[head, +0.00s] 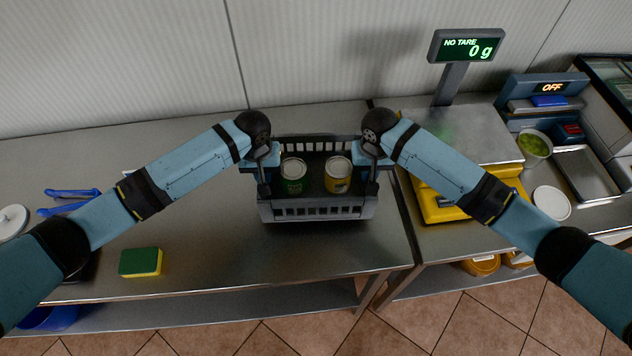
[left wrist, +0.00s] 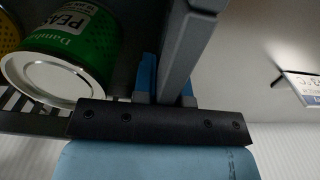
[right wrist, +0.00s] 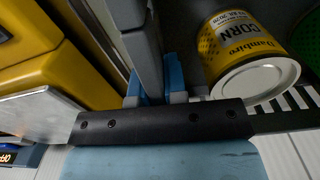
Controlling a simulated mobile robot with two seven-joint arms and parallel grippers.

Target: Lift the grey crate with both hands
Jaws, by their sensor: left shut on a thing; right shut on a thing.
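The grey crate (head: 318,209) is upright at the right end of the steel counter, with a green peas can (head: 294,180) and a yellow corn can (head: 338,178) standing in it. My left gripper (head: 262,163) is shut on the crate's left side wall; its blue fingers (left wrist: 165,85) show around the wall in the left wrist view. My right gripper (head: 373,160) is shut on the right side wall; its blue fingers (right wrist: 157,85) show in the right wrist view. I cannot tell whether the crate's base touches the counter.
A yellow scale (head: 436,205) with a steel plate stands close to the crate's right. A green and yellow sponge (head: 141,262) and blue tongs (head: 70,202) lie left. A wall (head: 120,60) rises behind. The counter (head: 210,235) left of the crate is mostly clear.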

